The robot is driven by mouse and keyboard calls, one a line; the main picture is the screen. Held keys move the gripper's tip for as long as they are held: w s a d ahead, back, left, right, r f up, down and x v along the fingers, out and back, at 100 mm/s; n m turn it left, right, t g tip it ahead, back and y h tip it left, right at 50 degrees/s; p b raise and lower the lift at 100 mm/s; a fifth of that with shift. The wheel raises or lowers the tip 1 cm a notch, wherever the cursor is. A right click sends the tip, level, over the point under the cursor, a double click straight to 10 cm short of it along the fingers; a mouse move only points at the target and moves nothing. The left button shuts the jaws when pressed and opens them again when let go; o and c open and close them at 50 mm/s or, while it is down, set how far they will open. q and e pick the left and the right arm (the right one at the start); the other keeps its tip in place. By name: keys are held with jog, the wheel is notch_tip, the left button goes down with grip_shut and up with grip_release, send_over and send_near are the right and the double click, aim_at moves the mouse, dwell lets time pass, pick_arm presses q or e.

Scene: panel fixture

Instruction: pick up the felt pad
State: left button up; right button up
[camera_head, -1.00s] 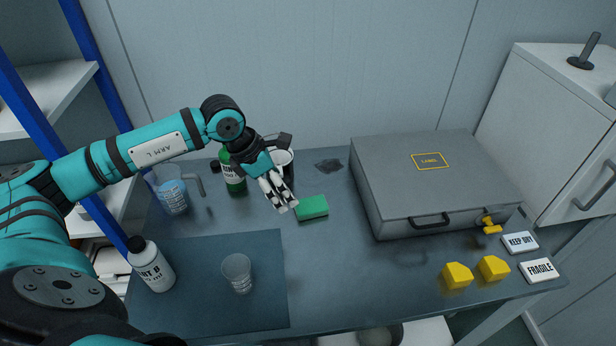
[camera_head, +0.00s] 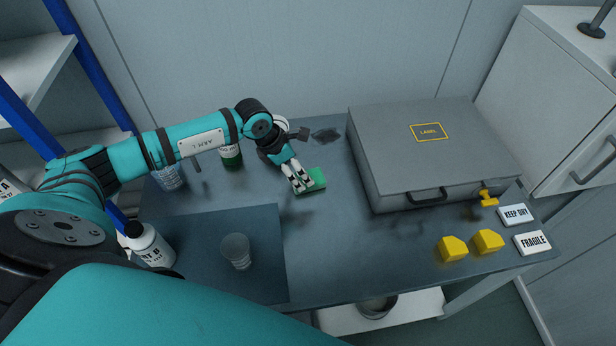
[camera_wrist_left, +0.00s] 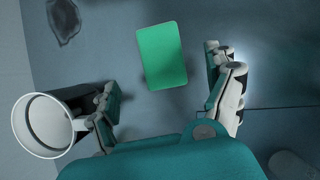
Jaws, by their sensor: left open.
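The felt pad (camera_head: 316,181) is a small green rectangular block lying flat on the dark table, left of the grey case. It also shows in the left wrist view (camera_wrist_left: 162,56), ahead of and between the two fingers. My left gripper (camera_head: 301,187) is open and empty, with its fingertips just at the left side of the pad in the head view. In the left wrist view the open fingers of the gripper (camera_wrist_left: 165,84) stand apart on either side, with the pad mostly beyond them. Contact cannot be told. My right gripper is not in view.
A white mug (camera_wrist_left: 48,124) stands close beside one left finger. A green bottle (camera_head: 231,156), a beaker (camera_head: 168,178), a white bottle (camera_head: 150,246) and a clear cup (camera_head: 237,251) stand leftward. The grey case (camera_head: 430,160) and yellow blocks (camera_head: 453,248) are rightward.

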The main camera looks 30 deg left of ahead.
aim_at(316, 175)
pick_arm(q)
jog(key=shift+d+f, duration=0.1)
jog(key=shift+f, duration=0.1)
jog(key=shift+w+d+f+p, duration=0.1)
jog(key=shift+d+f+p, duration=0.1)
jog(key=shift+p, duration=0.15)
jog(key=p+x, duration=0.1)
jog(key=x, duration=0.2)
jog(key=shift+w+d+f, duration=0.2)
jog(key=shift+f, duration=0.1)
jog(key=shift+w+d+f, duration=0.1)
jog(key=shift+f, duration=0.3)
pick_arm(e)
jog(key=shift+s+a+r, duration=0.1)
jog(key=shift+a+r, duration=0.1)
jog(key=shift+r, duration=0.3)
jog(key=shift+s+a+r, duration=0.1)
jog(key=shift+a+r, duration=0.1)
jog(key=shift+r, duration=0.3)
pick_arm(q)
jog(key=shift+c, duration=1.2)
jog(key=c, duration=0.8)
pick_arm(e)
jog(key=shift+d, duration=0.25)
